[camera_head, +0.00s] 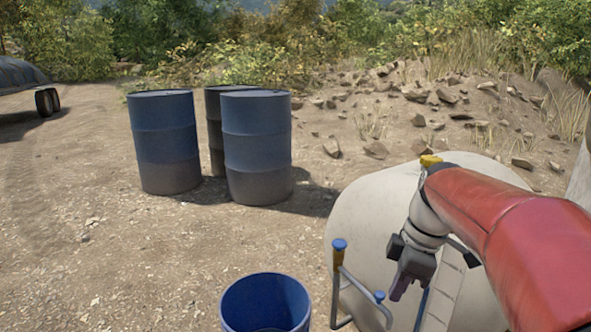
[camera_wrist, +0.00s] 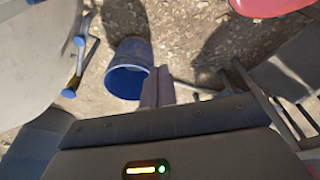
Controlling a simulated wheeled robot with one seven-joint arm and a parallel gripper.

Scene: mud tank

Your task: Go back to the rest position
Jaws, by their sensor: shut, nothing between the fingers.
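My gripper (camera_head: 397,292) hangs at the end of my red arm, in front of the pale tank (camera_head: 362,222) at the lower right of the head view. In the wrist view my gripper (camera_wrist: 158,72) shows its fingers together with nothing between them. An open blue bucket (camera_head: 265,303) stands on the ground left of the gripper in the head view. It also shows in the wrist view (camera_wrist: 130,68), beside the fingertips in the picture. The bucket looks empty, though its bottom is partly hidden in the head view.
Metal rails with blue caps (camera_head: 339,262) stand at the tank's front, close to my gripper. Dark blue drums (camera_head: 165,143) stand on the dirt behind. A rocky bank and bushes lie farther back. Open dirt (camera_head: 90,240) spreads on the left.

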